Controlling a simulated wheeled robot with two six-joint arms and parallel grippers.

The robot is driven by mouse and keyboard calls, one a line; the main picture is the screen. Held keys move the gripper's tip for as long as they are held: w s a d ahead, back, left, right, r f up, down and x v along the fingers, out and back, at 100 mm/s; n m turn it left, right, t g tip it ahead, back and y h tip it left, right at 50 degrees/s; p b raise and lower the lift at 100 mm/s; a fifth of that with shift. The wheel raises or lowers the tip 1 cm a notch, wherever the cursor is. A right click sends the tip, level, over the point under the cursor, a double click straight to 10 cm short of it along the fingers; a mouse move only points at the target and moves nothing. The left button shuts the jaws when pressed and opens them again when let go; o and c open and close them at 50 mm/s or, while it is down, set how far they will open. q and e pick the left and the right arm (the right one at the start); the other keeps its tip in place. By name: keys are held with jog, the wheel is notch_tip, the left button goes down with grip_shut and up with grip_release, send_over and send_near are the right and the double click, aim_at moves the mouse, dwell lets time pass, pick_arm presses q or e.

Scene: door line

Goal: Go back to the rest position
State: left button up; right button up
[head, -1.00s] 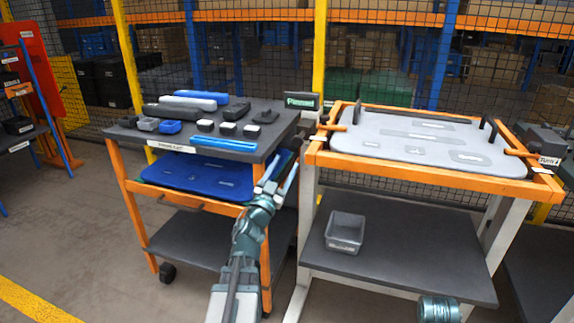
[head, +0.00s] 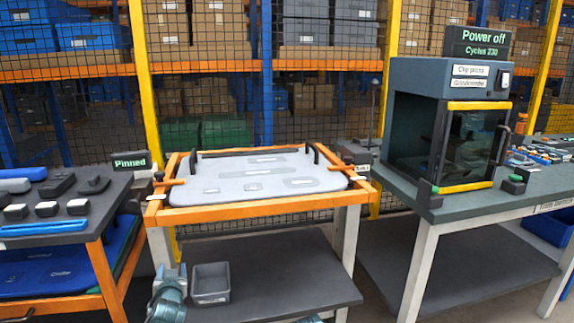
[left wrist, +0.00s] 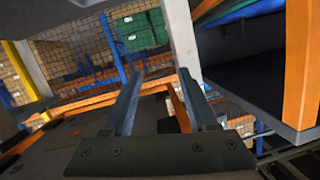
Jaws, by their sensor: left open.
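My left gripper (left wrist: 164,80) shows in the left wrist view with its two fingers apart and nothing between them. In the head view my left arm is low at the bottom, in front of the orange-framed stand, and its fingers are hard to make out. The left gripper is clear of the parts on the tables. A small piece of teal arm, likely my right, shows at the bottom edge of the head view. My right gripper is not seen.
An orange-framed stand (head: 255,213) bears a grey panel (head: 232,179); a grey bin (head: 210,283) sits on its lower shelf. A parts cart (head: 93,240) stands left. A dark press cabinet (head: 410,125) reading "Power off" stands on a bench at right. Mesh fencing runs behind.

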pick_arm(q)
jog(key=s+d+f+m+g+h, duration=0.1)
jog(key=s+d+f+g+h, duration=0.1)
jog(key=s+d+f+g, duration=0.45)
jog(key=s+d+f+m+g+h, duration=0.1)
jog(key=s+d+f+g, duration=0.15)
jog(key=d+f, duration=0.65)
jog(key=s+d+f+m+g, duration=0.1)
jog(key=s+d+m+g, duration=0.4)
jog(key=s+d, duration=0.85)
notch_tip(320, 180, up, 30)
jog(key=s+a+n+h+p, duration=0.1)
jog(key=p, duration=2.8)
jog(key=shift+s+a+f+p, duration=0.2)
jog(key=shift+a+p, duration=0.2)
jog(key=shift+a, duration=0.1)
